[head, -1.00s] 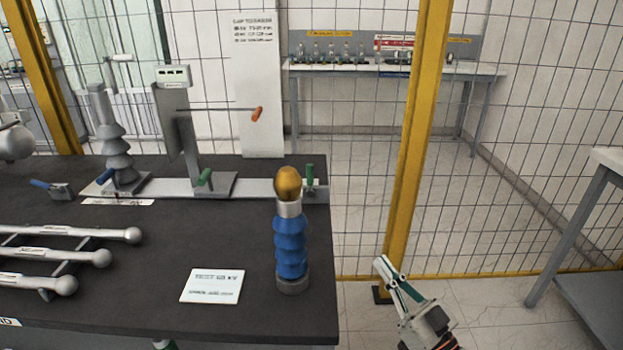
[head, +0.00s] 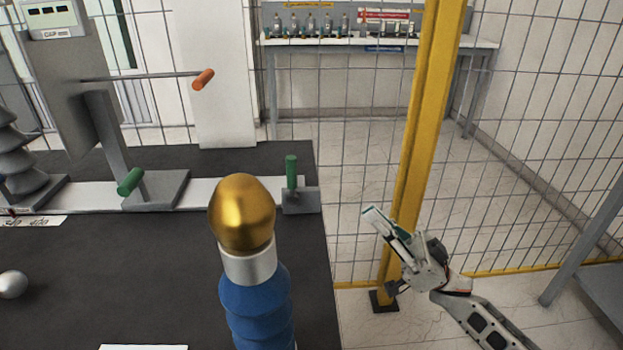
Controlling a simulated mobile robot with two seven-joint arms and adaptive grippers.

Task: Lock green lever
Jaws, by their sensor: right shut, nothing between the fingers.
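Two green levers show in the head view. One green lever (head: 291,171) stands upright on a small grey block (head: 301,201) at the right end of the light rail. The other green lever (head: 131,181) leans to the right at the foot of the grey stand, left of it. My right gripper (head: 376,219) is shut and empty, off the table's right edge, in front of the yellow post. It is to the right of the upright lever and apart from it. My left gripper is out of view.
A blue bushing with a gold top (head: 242,215) stands in the near foreground, left of my right gripper. An orange-tipped rod (head: 203,79) sticks out from the grey stand. A yellow post (head: 414,130) and mesh fence stand beyond the table (head: 180,270).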

